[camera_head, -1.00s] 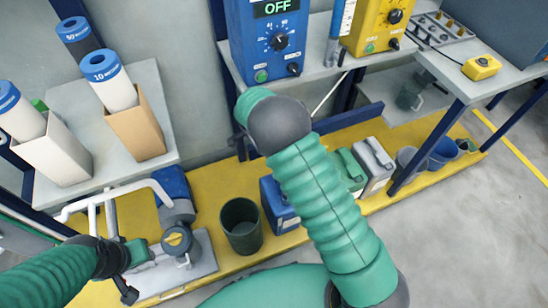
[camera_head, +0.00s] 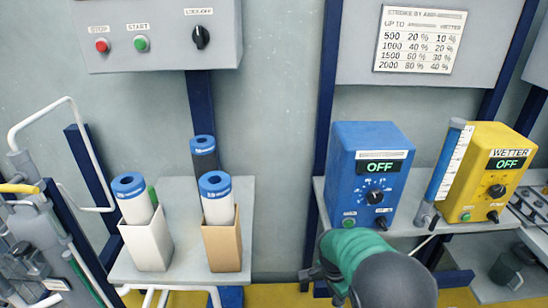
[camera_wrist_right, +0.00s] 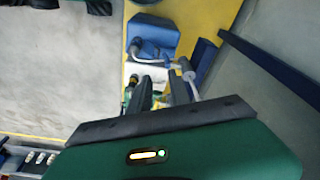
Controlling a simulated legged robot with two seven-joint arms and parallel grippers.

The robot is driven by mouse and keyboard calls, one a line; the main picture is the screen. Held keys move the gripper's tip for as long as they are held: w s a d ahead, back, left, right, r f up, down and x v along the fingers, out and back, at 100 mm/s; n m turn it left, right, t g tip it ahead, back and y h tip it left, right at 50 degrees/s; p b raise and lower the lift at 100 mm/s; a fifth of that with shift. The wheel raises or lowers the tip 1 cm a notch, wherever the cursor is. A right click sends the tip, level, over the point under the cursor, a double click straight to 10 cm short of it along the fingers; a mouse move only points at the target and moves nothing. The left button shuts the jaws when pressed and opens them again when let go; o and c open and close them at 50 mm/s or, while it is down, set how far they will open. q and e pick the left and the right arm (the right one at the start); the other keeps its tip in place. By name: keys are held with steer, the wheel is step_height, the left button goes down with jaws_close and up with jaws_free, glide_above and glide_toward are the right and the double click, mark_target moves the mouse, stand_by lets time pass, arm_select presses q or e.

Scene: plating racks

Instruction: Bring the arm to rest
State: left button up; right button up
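My right arm is low at the centre right of the head view, in front of the yellow floor strip and the blue OFF box. My right gripper (camera_head: 320,280) is partly seen at its left end, dark and small. In the right wrist view my right gripper (camera_wrist_right: 161,94) shows two dark fingers standing apart, with nothing clearly held between them. A blue container (camera_wrist_right: 153,36) and a light tray lie beyond the fingers. My left arm and left gripper are outside both views.
A blue dial box (camera_head: 368,160) and a yellow dial box (camera_head: 490,165) stand on the right shelf. Tubes in a white holder (camera_head: 146,244) and a brown holder (camera_head: 222,245) stand on the left shelf (camera_head: 183,218). A pipe-framed rack (camera_head: 75,150) is far left.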

steer(key=s+a+r+n+t+y, duration=0.1)
steer(key=s+r+n, duration=0.2)
steer(key=s+n, duration=0.4)
steer(key=s+a+r+n+t+y, duration=0.1)
steer(key=s+r+n, duration=0.1)
steer(key=s+n, duration=0.5)
steer(key=w+p+v, duration=0.2)
steer(key=p+v, duration=2.3)
steer(key=shift+w+r, duration=0.2)
steer(key=shift+d, duration=0.1)
